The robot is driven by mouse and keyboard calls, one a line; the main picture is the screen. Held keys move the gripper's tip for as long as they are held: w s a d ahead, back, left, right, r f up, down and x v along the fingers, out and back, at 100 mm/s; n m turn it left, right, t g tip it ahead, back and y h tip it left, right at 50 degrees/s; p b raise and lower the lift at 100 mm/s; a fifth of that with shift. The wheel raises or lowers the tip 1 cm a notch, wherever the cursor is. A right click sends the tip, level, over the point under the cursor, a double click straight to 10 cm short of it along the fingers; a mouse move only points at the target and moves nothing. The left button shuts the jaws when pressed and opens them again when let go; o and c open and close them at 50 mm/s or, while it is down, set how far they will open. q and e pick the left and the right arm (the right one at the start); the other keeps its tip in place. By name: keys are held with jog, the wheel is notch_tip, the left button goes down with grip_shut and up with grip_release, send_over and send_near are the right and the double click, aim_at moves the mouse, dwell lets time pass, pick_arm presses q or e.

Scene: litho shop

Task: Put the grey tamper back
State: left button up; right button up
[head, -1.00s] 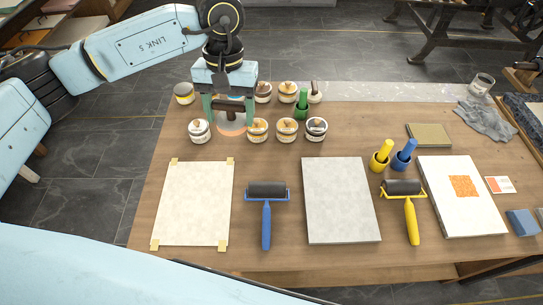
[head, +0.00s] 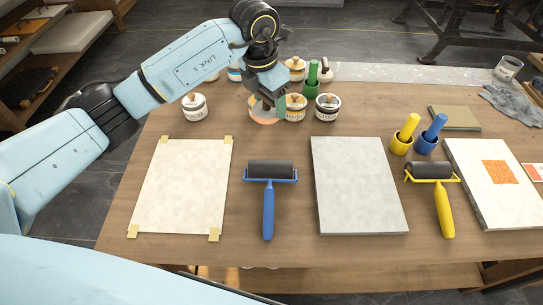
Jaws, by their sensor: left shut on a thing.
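My left gripper (head: 268,98) is over the row of jars at the back of the table, left of the green tamper. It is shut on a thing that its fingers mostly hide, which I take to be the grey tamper. A round pale patch with an orange rim (head: 264,120) shows just below the fingers; I cannot tell if it touches the table. A green tamper (head: 312,76) stands upright in a green holder. A yellow tamper (head: 408,128) and a blue tamper (head: 434,128) stand in matching holders at right. My right gripper is not in view.
Lidded jars stand close by: one at left (head: 194,108), others right of the gripper (head: 295,109) (head: 327,108). In front lie a taped sheet (head: 185,185), a blue roller (head: 269,190), a grey slab (head: 357,185) and a yellow roller (head: 443,205).

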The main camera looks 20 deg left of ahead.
aim_at(272, 108)
pick_arm(q)
jog(key=f+n, duration=0.1)
jog(key=f+n+b, duration=0.1)
jog(key=n, duration=0.1)
jog(key=w+f+n+b, duration=0.1)
jog(key=n, duration=0.1)
jog(key=shift+w+d+f+y, duration=0.1)
jog(key=shift+d+f+y, duration=0.15)
jog(key=shift+y, duration=0.15)
jog(key=shift+n, duration=0.3)
notch_tip(272, 108, down, 5)
jog(key=shift+f+b, duration=0.2)
jog(key=shift+b, duration=0.35)
notch_tip(272, 108, down, 4)
jog(key=shift+b, duration=0.4)
jog(key=shift+f, duration=0.2)
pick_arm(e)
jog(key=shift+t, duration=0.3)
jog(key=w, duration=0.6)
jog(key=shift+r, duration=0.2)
pick_arm(q)
jog(key=shift+f, duration=0.15)
jog(key=o, duration=0.9)
jog(key=shift+o, duration=0.3)
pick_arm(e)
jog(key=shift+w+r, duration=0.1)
